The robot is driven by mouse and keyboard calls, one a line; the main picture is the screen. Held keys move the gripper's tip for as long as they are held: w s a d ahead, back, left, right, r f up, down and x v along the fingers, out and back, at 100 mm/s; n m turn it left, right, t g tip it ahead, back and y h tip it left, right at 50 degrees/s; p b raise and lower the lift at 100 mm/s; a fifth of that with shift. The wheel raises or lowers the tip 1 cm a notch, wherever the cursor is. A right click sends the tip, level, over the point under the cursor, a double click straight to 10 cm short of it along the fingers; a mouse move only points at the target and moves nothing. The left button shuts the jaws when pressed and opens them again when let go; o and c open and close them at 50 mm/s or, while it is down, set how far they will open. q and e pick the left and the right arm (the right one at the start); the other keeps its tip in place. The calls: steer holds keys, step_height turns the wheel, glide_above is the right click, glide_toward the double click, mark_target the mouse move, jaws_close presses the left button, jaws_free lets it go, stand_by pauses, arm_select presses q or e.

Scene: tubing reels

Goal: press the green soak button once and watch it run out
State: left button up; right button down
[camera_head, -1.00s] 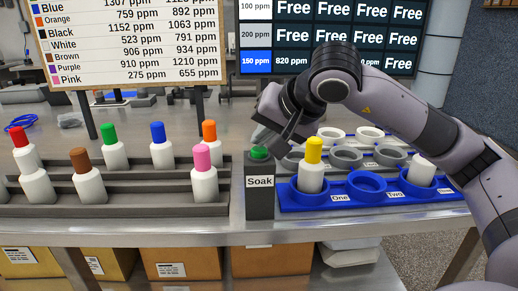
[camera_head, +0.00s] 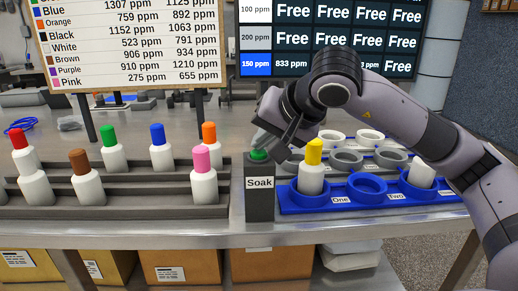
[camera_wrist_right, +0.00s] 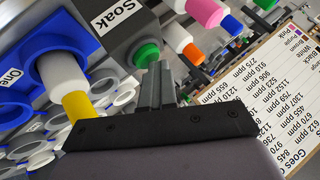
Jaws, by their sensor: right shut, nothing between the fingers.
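The green button (camera_head: 259,155) sits on top of the dark grey post labelled Soak (camera_head: 259,190), left of the blue tray; it also shows in the right wrist view (camera_wrist_right: 146,55). My right gripper (camera_head: 261,143) is shut and empty, its fingertips right at the button. In the right wrist view its fingers (camera_wrist_right: 157,80) are together beside the button; I cannot tell whether they touch it. My left gripper is not in view.
The blue tray (camera_head: 340,205) holds a yellow-capped bottle (camera_head: 312,168) at One and a white bottle (camera_head: 422,174) at right; its middle ring is empty. Grey and white ring rows stand behind. Several capped bottles stand on the grey rack (camera_head: 130,208) at left.

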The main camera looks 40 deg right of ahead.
mark_target(263, 153)
steer(key=shift+s+a+f, duration=0.1)
steer(key=shift+f, duration=0.35)
steer(key=shift+r+p, duration=0.5)
steer(key=shift+r, duration=0.7)
step_height(263, 153, up, 5)
steer(key=p, duration=0.4)
